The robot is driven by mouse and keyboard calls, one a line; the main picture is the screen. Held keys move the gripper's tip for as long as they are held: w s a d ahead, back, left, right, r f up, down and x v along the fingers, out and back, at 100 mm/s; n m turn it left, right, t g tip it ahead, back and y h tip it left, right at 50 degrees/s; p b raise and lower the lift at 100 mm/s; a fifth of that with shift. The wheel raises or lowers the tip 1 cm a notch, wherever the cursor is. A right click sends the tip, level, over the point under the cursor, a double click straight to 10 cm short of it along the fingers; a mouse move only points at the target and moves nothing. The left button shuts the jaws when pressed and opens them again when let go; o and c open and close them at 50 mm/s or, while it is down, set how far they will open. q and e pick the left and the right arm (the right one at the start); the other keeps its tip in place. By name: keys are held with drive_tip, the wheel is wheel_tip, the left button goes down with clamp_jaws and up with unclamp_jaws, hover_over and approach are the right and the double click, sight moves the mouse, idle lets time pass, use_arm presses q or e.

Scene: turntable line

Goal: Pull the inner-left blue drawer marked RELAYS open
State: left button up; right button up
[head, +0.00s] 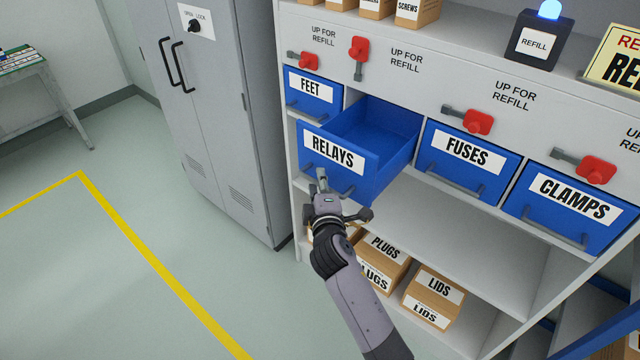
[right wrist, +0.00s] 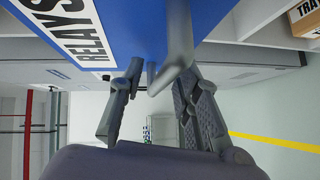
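The blue drawer marked RELAYS (head: 375,165) stands well out from the cabinet front, and its empty inside shows. Its grey bar handle (right wrist: 178,45) runs along the lower front; in the head view my gripper partly covers it. My right gripper (head: 343,196) is at this handle, just in front of the drawer. In the right wrist view its two fingers (right wrist: 160,100) are spread apart, with the handle's bar between or just beyond their tips; contact cannot be made out. The RELAYS label (right wrist: 75,30) also shows there. My left gripper is not in view.
The red lever (head: 358,50) above RELAYS points differently from the sideways levers over FEET (head: 312,90), FUSES (head: 468,160) and CLAMPS (head: 570,208), whose drawers are shut. Boxes of PLUGS and LIDS (head: 433,295) stand below. A grey locker (head: 215,110) is left; floor before it is free.

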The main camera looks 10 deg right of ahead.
drive_tip(key=s+a+r, duration=0.1)
drive_tip(key=s, duration=1)
drive_tip(key=shift+s+a+r, duration=0.2)
drive_tip(key=shift+s+r, duration=0.15)
drive_tip(key=shift+s, duration=0.05)
drive_tip(key=s+a+f+m+g+y+b, duration=0.1)
drive_tip(key=s+f+g, duration=0.1)
drive_tip(key=f, duration=1)
drive_tip(key=s+a+f+g+y, duration=0.1)
drive_tip(key=s+f+g, duration=0.15)
drive_tip(key=f, duration=0.85)
drive_tip(key=s+d+f+m+g+b, duration=0.15)
drive_tip(key=s+f, duration=0.25)
drive_tip(key=f, duration=0.4)
drive_tip(key=s+d+f+m+g, duration=0.1)
drive_tip(key=s+f+m+g, duration=0.1)
drive_tip(key=s+f, duration=0.5)
drive_tip(key=s+d+f+m+g, duration=0.3)
drive_tip(key=s+f, duration=0.7)
drive_tip(key=s, duration=0.4)
drive_tip(key=s+d+f+m+g+b, duration=0.1)
drive_tip(key=s+d+f+m+g, duration=0.3)
drive_tip(key=s+d+f, duration=0.4)
drive_tip(key=s+f+m, duration=0.1)
drive_tip(key=s+f, duration=0.2)
drive_tip(key=s, duration=0.3)
drive_tip(key=shift+s+f, duration=0.15)
drive_tip(key=shift+s, duration=0.1)
